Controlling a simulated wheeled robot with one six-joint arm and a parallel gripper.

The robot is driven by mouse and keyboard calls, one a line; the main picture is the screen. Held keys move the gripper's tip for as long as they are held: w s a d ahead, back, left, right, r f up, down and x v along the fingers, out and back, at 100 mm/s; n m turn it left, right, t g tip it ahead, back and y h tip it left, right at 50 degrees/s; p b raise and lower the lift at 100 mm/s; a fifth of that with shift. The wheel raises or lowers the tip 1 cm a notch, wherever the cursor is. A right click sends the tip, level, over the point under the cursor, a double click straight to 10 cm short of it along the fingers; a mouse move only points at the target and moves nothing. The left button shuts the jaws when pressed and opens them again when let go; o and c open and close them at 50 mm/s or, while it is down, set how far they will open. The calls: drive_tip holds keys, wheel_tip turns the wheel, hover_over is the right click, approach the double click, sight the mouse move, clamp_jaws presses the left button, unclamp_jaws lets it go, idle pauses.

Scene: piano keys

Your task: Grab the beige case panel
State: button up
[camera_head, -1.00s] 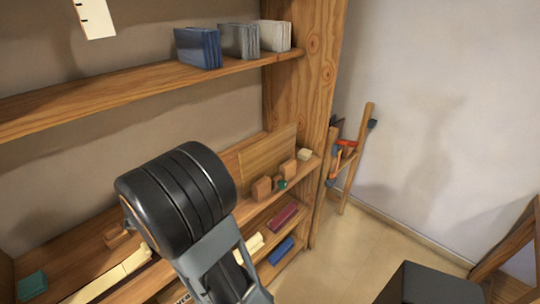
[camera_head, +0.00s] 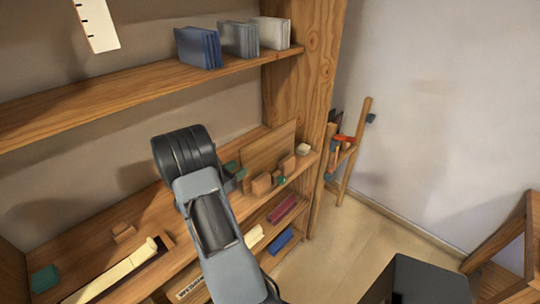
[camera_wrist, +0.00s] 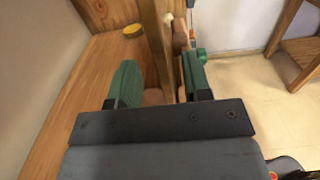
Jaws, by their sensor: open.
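In the wrist view the panel (camera_wrist: 156,45) shows almost edge-on, ahead of and between my fingers. My gripper (camera_wrist: 160,82) is open, with one green finger pad on each side and a wide gap between them. In the head view my gripper (camera_head: 236,172) is at the panel's left end, its fingers partly hidden by my wrist. Nothing is seen held, and I cannot tell whether either finger touches the panel.
The shelf above (camera_head: 130,87) carries several books. A cream bar (camera_head: 112,272) lies at lower left. A yellow round thing (camera_wrist: 133,30) is behind the panel.

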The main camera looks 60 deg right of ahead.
drive_tip(key=shift+p+x, duration=1.1)
drive_tip(key=shift+x, duration=1.7)
drive_tip(key=shift+s, duration=0.1)
clamp_jaws()
